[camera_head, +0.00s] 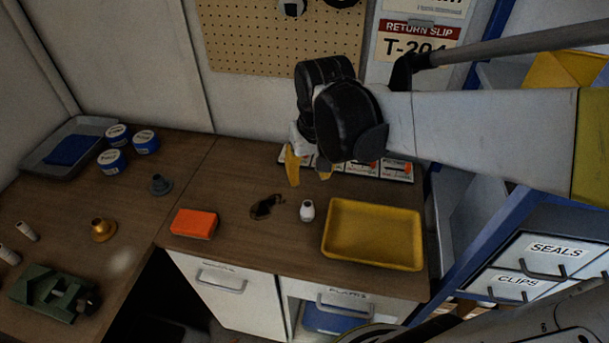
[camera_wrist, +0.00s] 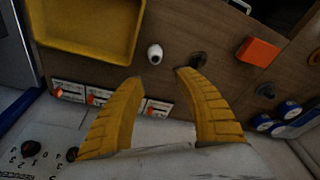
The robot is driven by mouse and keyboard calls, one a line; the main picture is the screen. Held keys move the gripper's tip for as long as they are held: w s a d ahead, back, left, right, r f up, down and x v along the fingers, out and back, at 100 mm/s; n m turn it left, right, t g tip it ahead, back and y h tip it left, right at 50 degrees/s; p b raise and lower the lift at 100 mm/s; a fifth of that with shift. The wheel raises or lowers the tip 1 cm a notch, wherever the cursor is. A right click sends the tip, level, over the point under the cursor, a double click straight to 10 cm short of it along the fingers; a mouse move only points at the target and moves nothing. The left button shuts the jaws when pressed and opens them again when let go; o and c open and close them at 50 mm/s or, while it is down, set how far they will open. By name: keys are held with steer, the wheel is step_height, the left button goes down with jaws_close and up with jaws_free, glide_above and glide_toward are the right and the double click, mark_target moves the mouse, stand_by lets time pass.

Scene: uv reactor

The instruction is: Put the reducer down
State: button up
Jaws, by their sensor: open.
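My gripper (camera_head: 309,178) is open above the back of the bench, near the row of labelled cards. In the wrist view its yellow fingers (camera_wrist: 157,76) are spread with nothing between them. Two flanged, stepped fittings stand upright on the bench to the left, apart from my gripper: a grey one (camera_head: 160,185) and a brass one (camera_head: 103,231). I cannot tell which of them is the reducer. The grey one also shows at the right of the wrist view (camera_wrist: 265,90).
A yellow tray (camera_head: 372,262), a small white bottle (camera_head: 307,211), a dark object (camera_head: 266,207) and an orange block (camera_head: 194,224) lie on the bench. Blue-and-white tins (camera_head: 112,161) and a grey tray (camera_head: 45,163) are at the left back. A blue-framed shelf borders the right.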

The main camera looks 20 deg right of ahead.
steer(key=s+a+r+n+t, duration=0.1)
steer(key=s+a+r+t, duration=0.1)
steer(key=s, duration=0.5)
steer(key=shift+s+a+r+t, duration=0.15)
steer(key=shift+s+r+t, duration=0.2)
steer(key=shift+r+t, duration=0.65)
steer(key=shift+o, duration=1)
steer(key=shift+s+f+t, duration=0.1)
steer(key=shift+f+t, duration=0.15)
steer(key=shift+t, duration=0.05)
steer(key=m+g+p, duration=0.2)
steer(key=g, duration=0.5)
glide_above(308, 203)
step_height(308, 203, down, 10)
steer(key=shift+a+r, duration=0.15)
steer(key=shift+r, duration=0.1)
step_height(308, 203, down, 11)
steer(key=b, duration=0.4)
steer(key=shift+f, duration=0.1)
